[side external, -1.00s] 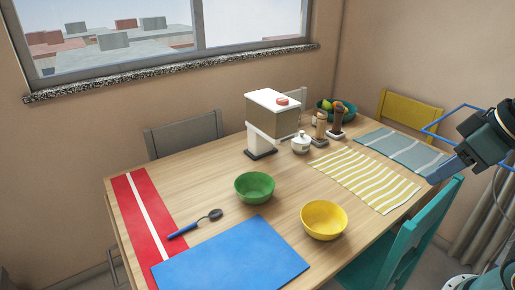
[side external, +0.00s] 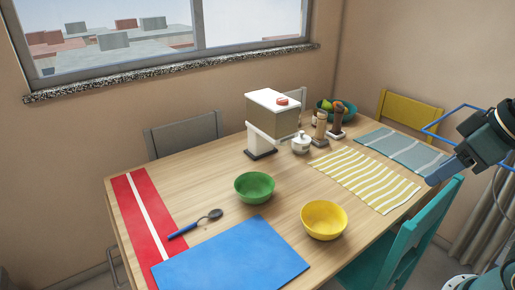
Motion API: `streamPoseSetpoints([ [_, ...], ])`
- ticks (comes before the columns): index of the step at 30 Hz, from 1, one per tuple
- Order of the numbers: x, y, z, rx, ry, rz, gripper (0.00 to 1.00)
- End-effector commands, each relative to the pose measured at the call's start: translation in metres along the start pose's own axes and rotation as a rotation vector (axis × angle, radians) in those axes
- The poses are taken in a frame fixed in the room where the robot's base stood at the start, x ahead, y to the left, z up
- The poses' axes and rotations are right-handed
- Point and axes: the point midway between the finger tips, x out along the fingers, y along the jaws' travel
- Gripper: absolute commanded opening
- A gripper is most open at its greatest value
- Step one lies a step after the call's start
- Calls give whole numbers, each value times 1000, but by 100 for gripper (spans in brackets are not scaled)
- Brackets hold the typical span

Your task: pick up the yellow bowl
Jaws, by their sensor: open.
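The yellow bowl (side external: 324,220) stands upright and looks empty on the wooden table, near its front right edge. My gripper (side external: 440,176) is at the right side of the side external view, above the table's right end. It is open with nothing visible in it. It is well apart from the bowl, to its right and farther up in the picture.
A green bowl (side external: 254,187) stands left of the yellow one. A blue mat (side external: 230,258), a spoon (side external: 195,224) and a yellow striped mat (side external: 366,179) lie around them. A white dispenser (side external: 272,118) stands behind. A teal chair (side external: 405,245) is close on the right.

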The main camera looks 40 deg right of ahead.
Motion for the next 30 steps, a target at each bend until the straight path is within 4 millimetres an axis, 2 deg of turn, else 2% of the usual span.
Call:
streamPoseSetpoints([
  [8, 4, 1, -7, 17, -21, -1, 45],
  [14, 17, 3, -24, 62, -73, -9, 45],
  [23, 51, 14, -56, 163, -176, -35, 45],
  [30, 86, 28, -76, 256, -256, -67, 45],
])
